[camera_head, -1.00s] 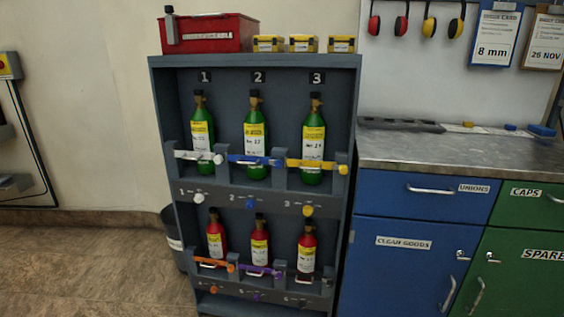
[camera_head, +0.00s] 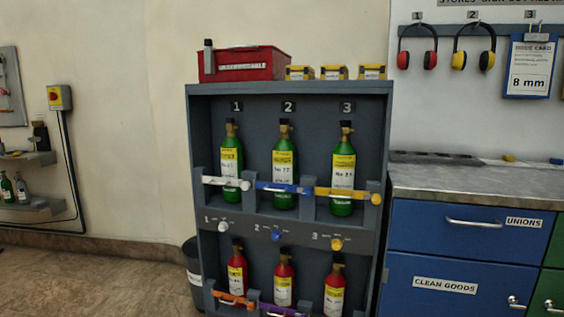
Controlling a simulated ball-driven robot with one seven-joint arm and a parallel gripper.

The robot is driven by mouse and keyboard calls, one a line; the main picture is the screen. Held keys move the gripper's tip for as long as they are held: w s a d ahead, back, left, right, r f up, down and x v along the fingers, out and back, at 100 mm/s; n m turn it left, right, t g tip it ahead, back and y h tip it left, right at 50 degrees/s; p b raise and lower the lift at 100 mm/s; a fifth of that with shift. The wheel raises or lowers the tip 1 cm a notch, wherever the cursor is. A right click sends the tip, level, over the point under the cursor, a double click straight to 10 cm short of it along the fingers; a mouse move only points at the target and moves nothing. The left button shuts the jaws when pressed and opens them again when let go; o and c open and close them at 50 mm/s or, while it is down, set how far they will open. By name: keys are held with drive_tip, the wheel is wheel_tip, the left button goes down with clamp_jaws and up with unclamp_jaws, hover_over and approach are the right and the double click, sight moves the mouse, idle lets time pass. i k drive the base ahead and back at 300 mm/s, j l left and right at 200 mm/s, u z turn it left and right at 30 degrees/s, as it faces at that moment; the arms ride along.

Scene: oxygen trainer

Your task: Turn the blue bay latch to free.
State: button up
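The blue latch knob (camera_head: 276,235) sits on the grey rail below bay 2, between a white knob (camera_head: 222,226) and a yellow knob (camera_head: 336,244). Small marks beside it are too small to read. A blue bar (camera_head: 284,187) crosses in front of the green bottle (camera_head: 284,160) in bay 2. The bar runs roughly level, with a blue end piece at its right. My gripper is not in view.
The grey rack (camera_head: 200,140) holds green bottles above red ones. A red box (camera_head: 242,64) and yellow cases stand on top. A bin (camera_head: 193,265) is at its left, a blue cabinet (camera_head: 450,250) at its right. The floor (camera_head: 90,275) at left is clear.

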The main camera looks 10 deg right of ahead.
sight(306, 192)
drive_tip(key=i+j, duration=0.3)
drive_tip(key=i, duration=0.15)
drive_tip(key=i+j, duration=0.25)
drive_tip(key=i, duration=0.2)
drive_tip(key=i+j, duration=0.3)
drive_tip(key=i, duration=0.15)
